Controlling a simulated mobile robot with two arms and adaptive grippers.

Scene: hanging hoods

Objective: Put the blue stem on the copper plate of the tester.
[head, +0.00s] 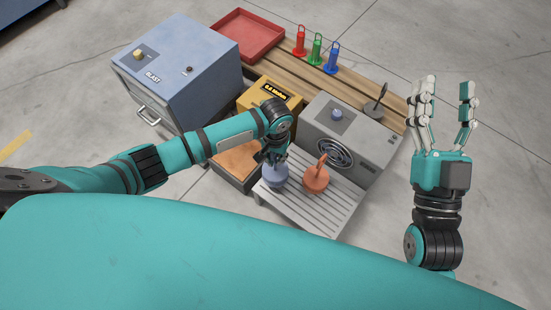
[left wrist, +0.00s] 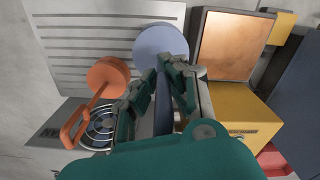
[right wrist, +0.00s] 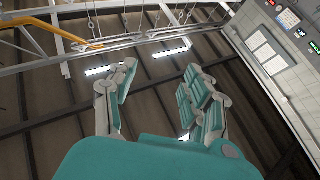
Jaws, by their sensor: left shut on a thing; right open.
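The blue stem, a dull blue disc (head: 275,177) with an upright handle, is over the slatted grey tray (head: 325,214). It also shows in the left wrist view (left wrist: 161,42). My left gripper (head: 273,155) is shut on its handle, which its fingers partly hide. I cannot tell whether the disc touches the tray. The yellow tester (head: 268,95) stands behind my left forearm. Its square copper plate (head: 240,161) lies left of the blue stem, partly hidden by that arm; the left wrist view shows it bare (left wrist: 224,43). My right gripper (head: 448,100) is open and empty, raised at the right.
An orange disc with a handle (head: 316,180) stands close right of the blue stem. Behind it is a grey unit with a coil (head: 334,152). A blue box (head: 180,72), a red tray (head: 247,35) and red, green and blue upright pieces (head: 316,50) stand further back.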

